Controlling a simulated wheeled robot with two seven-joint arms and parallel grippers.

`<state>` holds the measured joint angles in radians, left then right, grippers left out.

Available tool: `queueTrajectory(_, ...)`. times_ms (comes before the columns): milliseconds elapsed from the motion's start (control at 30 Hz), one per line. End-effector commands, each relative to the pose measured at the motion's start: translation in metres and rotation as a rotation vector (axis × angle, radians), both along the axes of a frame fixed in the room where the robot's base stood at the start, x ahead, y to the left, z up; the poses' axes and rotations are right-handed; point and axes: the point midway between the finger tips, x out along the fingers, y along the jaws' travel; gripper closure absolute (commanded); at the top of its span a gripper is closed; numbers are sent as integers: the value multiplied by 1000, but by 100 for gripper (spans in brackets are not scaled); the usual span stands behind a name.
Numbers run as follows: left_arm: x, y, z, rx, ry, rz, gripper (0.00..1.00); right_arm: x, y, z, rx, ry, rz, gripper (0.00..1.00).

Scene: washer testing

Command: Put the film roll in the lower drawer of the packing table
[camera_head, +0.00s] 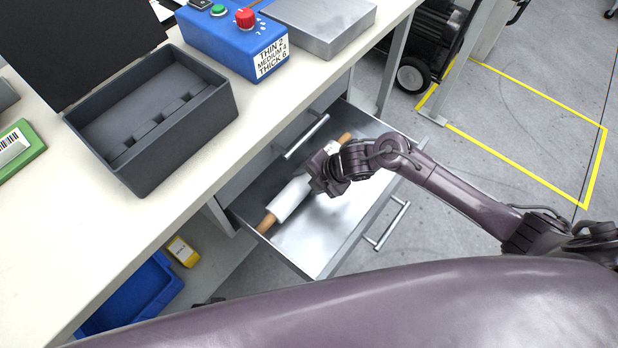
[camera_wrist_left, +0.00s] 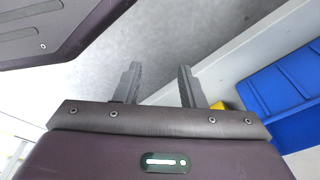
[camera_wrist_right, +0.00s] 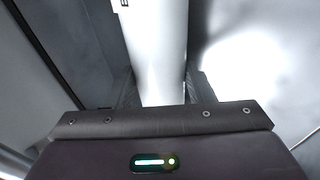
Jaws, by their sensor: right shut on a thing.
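The film roll (camera_head: 292,199) is a white roll with wooden handle ends. It lies at a slant inside the open lower drawer (camera_head: 318,244) of the packing table (camera_head: 187,187). My right gripper (camera_head: 318,178) reaches down into the drawer and is shut on the roll near its middle. In the right wrist view the white roll (camera_wrist_right: 158,50) runs between the fingers. Whether the roll touches the drawer floor is hard to tell. My left gripper (camera_wrist_left: 158,88) is open and empty in the left wrist view, and its fingers do not show in the head view.
The tabletop holds an open dark grey box (camera_head: 160,150), a blue control box (camera_head: 228,40) and a metal block (camera_head: 318,22). A closed drawer's handle (camera_head: 306,136) is above the open drawer. A blue bin (camera_head: 130,298) and a yellow item (camera_head: 183,251) are below the table.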

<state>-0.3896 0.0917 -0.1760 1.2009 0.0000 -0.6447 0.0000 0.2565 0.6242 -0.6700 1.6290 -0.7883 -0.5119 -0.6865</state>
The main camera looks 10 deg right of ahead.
Motion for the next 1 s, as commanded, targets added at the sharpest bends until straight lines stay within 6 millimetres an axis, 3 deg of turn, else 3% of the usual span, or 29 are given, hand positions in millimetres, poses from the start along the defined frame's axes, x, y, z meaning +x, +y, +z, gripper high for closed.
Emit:
queueTrajectory(67,1,0,2,-1,-2,1,64,1,0,1,2,-4,0,91)
queueTrajectory(100,2,0,2,-1,-2,1,64,0,0,0,0,0,0,49)
queueTrajectory(267,2,0,2,0,-3,1,64,0,0,0,1,-1,0,30)
queueTrajectory(667,-2,2,3,3,-2,1,64,0,0,8,2,-1,-1,30)
queueTrajectory(767,-15,6,-5,6,8,0,64,-1,-2,20,0,-1,-1,30)
queueTrajectory(1000,-36,8,-13,6,19,-3,64,-21,-29,65,-2,-1,2,30)
